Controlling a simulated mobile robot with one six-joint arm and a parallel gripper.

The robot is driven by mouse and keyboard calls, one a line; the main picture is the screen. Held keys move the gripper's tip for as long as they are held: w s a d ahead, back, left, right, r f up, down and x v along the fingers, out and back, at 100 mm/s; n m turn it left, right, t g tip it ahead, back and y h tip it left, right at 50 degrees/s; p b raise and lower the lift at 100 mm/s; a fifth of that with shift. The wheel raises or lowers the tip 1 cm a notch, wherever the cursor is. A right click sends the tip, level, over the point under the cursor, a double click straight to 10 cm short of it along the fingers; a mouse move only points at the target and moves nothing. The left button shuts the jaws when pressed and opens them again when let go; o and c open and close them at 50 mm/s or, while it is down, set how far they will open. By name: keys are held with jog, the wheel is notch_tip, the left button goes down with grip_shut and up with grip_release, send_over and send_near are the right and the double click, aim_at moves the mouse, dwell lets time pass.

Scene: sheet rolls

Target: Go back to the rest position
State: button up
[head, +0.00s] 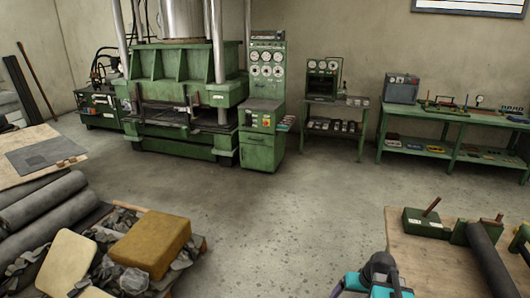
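A dark grey and teal part of my own arm shows at the bottom edge of the head view, right of centre, beside the near wooden table. The fingers of my gripper do not show, so I cannot see whether it holds anything. A dark sheet roll (490,262) lies on the wooden table (425,262) at the lower right, beside green blocks (426,222) with short rods. The roll runs off the bottom of the picture.
At the left, dark rolls (50,202) lie beside a pile with a yellow-brown block (151,243). A large green press (180,95) and a gauge cabinet (262,110) stand at the back. A green bench (455,140) stands at the right. The middle floor (270,220) is clear.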

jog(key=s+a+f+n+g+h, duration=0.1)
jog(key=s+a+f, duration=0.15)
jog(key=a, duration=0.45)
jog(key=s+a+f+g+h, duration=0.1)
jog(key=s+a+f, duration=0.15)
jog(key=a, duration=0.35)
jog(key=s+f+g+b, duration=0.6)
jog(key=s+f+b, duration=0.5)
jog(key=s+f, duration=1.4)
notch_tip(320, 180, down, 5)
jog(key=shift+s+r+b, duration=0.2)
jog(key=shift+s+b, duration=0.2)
